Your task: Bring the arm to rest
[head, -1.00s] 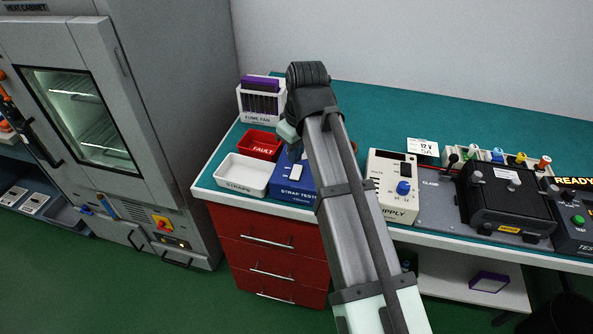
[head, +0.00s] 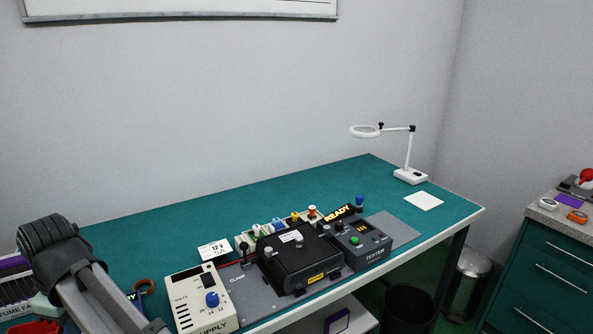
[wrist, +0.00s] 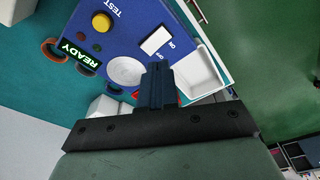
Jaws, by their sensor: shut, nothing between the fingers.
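My gripper (wrist: 156,84) shows in the wrist view, its dark fingers together and nothing held between them. It hangs over a blue strap tester box (wrist: 130,35) with a yellow button, a lit READY display, a white rocker switch and a round pale dish. A white tray (wrist: 205,72) lies just beyond the fingertips to the right. I cannot tell how far above the box the fingers are. In the head view my arm stands at the lower left; my gripper is not visible there.
On the teal bench (head: 150,225) stand a supply box (head: 203,300), a black clamp fixture (head: 298,258), a tester (head: 360,243) and a magnifier lamp (head: 409,160). A white card (head: 423,201) lies near the right end. The back of the bench is clear.

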